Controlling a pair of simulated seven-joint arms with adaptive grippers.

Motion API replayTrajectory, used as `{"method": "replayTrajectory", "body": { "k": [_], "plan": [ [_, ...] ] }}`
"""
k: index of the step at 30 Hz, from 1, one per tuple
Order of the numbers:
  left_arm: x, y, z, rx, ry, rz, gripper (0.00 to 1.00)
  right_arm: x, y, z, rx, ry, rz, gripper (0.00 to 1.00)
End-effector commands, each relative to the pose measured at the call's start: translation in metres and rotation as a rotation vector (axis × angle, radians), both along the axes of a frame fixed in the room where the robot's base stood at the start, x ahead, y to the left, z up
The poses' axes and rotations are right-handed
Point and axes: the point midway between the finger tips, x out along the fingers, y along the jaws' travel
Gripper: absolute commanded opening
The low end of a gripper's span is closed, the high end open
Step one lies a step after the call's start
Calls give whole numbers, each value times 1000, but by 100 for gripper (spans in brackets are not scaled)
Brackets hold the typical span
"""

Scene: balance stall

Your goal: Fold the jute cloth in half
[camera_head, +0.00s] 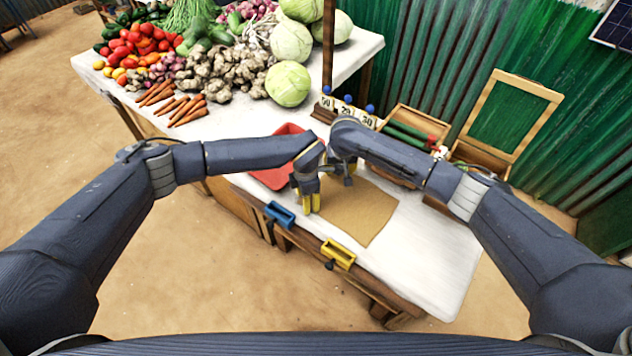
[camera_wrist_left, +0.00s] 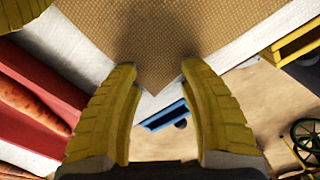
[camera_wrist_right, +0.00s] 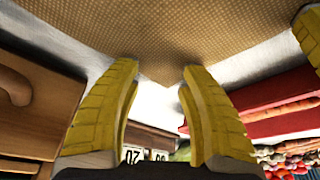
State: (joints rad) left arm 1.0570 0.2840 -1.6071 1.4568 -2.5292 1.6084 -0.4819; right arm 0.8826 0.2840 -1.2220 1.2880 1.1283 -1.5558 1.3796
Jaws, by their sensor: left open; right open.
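The tan jute cloth (camera_head: 362,212) lies flat on the white-covered table, and part of it is hidden by my grippers in the head view. My left gripper (camera_head: 309,208) is over the cloth's left side. In the left wrist view my open left gripper (camera_wrist_left: 157,68) has its fingertips on either side of a corner of the cloth (camera_wrist_left: 165,35). My right gripper (camera_head: 345,180) is close behind it, near the cloth's far edge. In the right wrist view my open right gripper (camera_wrist_right: 160,68) straddles another corner of the cloth (camera_wrist_right: 165,35). Neither gripper holds anything.
A red tray (camera_head: 268,176) stands left of the grippers. Blue (camera_head: 280,214) and yellow (camera_head: 338,254) clamps sit on the table's front edge. Number cards (camera_head: 345,112) and a wooden tray (camera_head: 408,130) stand behind. The white tabletop (camera_head: 435,250) is clear on the right.

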Motion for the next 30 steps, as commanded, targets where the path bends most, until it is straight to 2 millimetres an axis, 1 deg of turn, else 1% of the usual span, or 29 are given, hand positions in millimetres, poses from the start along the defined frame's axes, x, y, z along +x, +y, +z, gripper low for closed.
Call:
{"method": "replayTrajectory", "body": {
  "k": [23,24,30],
  "plan": [
    [0,0,-3,0,0,0,42,0,0,-1,0,1,0,42],
    [0,0,-3,0,0,0,45,0,0,-2,0,1,0,45],
    [0,0,-3,1,1,0,33,0,0,-2,0,1,0,34]
  ]
}}
